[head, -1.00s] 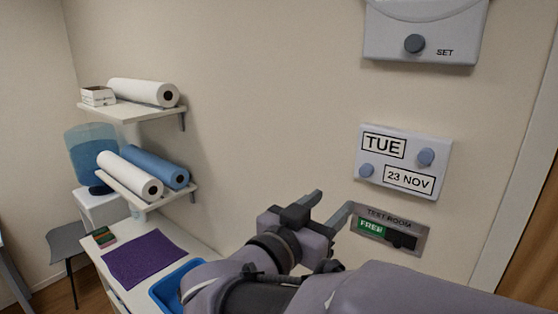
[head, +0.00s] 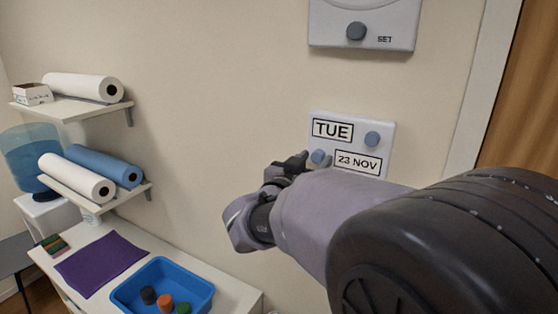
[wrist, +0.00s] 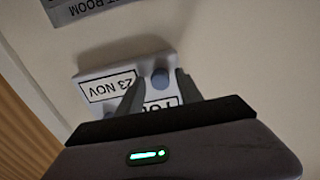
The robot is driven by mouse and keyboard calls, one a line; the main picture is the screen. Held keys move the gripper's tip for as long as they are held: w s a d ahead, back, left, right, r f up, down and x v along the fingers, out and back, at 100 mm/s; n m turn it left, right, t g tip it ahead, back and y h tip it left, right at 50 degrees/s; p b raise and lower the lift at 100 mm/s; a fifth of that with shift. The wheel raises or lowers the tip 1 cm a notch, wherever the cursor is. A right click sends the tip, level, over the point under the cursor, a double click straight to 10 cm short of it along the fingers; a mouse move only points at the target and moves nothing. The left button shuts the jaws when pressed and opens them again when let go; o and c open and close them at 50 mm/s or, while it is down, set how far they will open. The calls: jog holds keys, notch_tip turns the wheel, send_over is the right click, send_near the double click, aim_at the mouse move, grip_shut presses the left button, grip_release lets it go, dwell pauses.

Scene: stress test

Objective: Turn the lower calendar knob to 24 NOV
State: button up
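The white calendar (head: 352,121) is on the wall and reads TUE and 23 NOV. Its blue-grey lower knob (head: 318,156) sits left of the date window, and its upper knob (head: 372,139) right of the day window. My gripper (head: 296,160) is close to the lower knob's left side in the head view. In the upside-down wrist view, my gripper (wrist: 160,76) is open, with one finger on each side of the lower knob (wrist: 160,79). Whether the fingers touch it I cannot tell. The fingers partly cover the calendar (wrist: 108,73) there.
A wall device (head: 361,22) with a SET knob is above the calendar. The room sign (wrist: 90,8) shows in the wrist view. A door frame is at right. Shelves with paper rolls (head: 92,87) and a table with a blue tray (head: 205,292) are at left.

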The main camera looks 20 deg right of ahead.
grip_shut()
jog(key=shift+b, duration=0.3)
jog(key=shift+f+m+b, duration=0.15)
jog(key=shift+m+b, duration=0.45)
jog(key=shift+b, duration=0.05)
jog(key=m+b, duration=0.2)
jog(key=shift+b, duration=0.35)
jog(key=shift+m+b, duration=1.9)
jog(key=shift+m, duration=0.4)
jog(key=shift+r, duration=0.2)
jog(key=shift+o, duration=1.3)
grip_release()
